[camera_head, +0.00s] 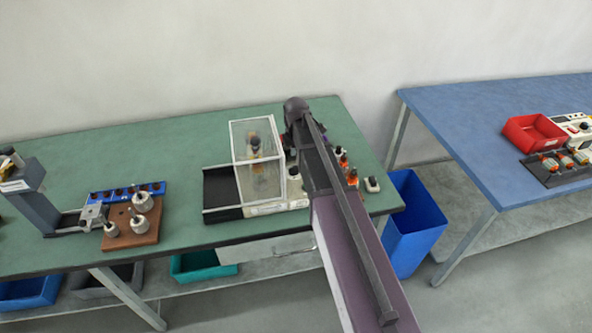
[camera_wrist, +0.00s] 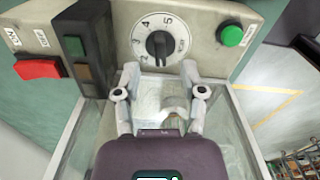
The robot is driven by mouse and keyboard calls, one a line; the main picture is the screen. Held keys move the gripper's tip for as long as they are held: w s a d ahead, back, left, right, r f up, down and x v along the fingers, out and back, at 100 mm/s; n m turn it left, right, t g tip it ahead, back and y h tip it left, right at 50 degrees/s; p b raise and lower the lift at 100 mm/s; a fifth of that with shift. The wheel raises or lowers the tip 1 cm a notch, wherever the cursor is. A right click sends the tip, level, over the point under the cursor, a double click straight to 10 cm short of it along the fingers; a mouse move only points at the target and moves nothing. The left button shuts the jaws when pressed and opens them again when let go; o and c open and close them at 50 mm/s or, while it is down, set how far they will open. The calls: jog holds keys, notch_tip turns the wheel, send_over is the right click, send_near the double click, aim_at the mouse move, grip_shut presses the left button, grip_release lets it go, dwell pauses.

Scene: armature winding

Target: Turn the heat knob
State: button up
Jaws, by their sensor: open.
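The heat knob (camera_wrist: 159,44) is a round black knob with a pale pointer line, on a white numbered dial on the cream panel (camera_wrist: 198,30). It is at the top middle of the wrist view. My gripper (camera_wrist: 160,72) is open, its two pale fingers spread below the dial in that view. The knob lies just beyond the fingertips, roughly centred between them, with nothing held. I cannot tell the exact depth gap. In the head view my arm hides the knob and my gripper. The machine's clear cover (camera_head: 246,165) stands left of my arm.
On the panel, a red switch (camera_wrist: 38,69) and dark block (camera_wrist: 80,48) sit left of the dial, a green button (camera_wrist: 232,36) right. A brown block with metal parts (camera_head: 122,238) stands left on the green bench (camera_head: 185,150). A blue bin (camera_head: 414,225) stands between benches.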

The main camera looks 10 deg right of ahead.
aim_at(296, 166)
jog(key=shift+f+b, duration=2.05)
jog(key=shift+f, duration=0.25)
grip_shut()
